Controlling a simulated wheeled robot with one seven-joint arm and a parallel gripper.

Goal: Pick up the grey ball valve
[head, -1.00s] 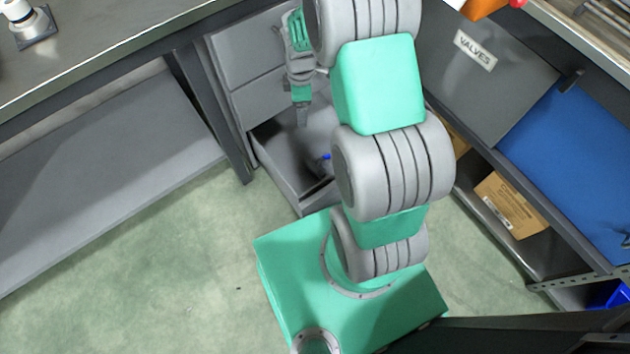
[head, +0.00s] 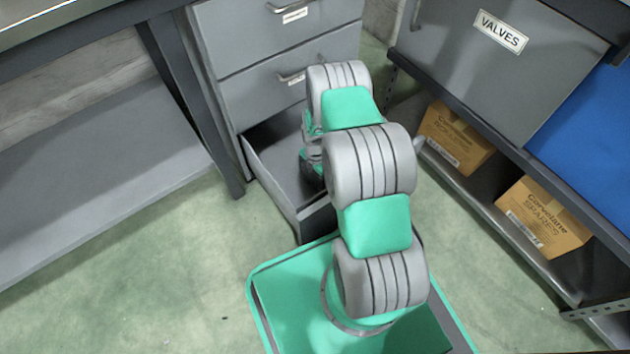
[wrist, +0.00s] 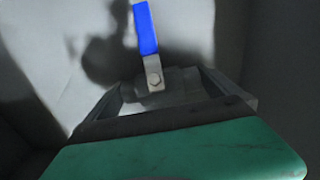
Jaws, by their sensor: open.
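In the wrist view the ball valve (wrist: 182,84) lies in the drawer, a grey body with a blue lever handle (wrist: 146,28) bolted on and pointing up the picture. My gripper (wrist: 164,98) is open, its fingers to the left and right of the valve body. Its palm hides the near part of the valve, and I cannot tell whether a finger touches it. In the head view my gripper (head: 313,157) reaches down into the open bottom drawer (head: 272,180), mostly behind my arm. The valve is hidden there.
Grey walls close around the gripper inside the drawer. Two closed drawers (head: 262,93) are above it. To the right stand a grey bin labelled VALVES (head: 470,65) and a shelf with cardboard boxes (head: 545,222). The green floor (head: 150,270) at left is clear.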

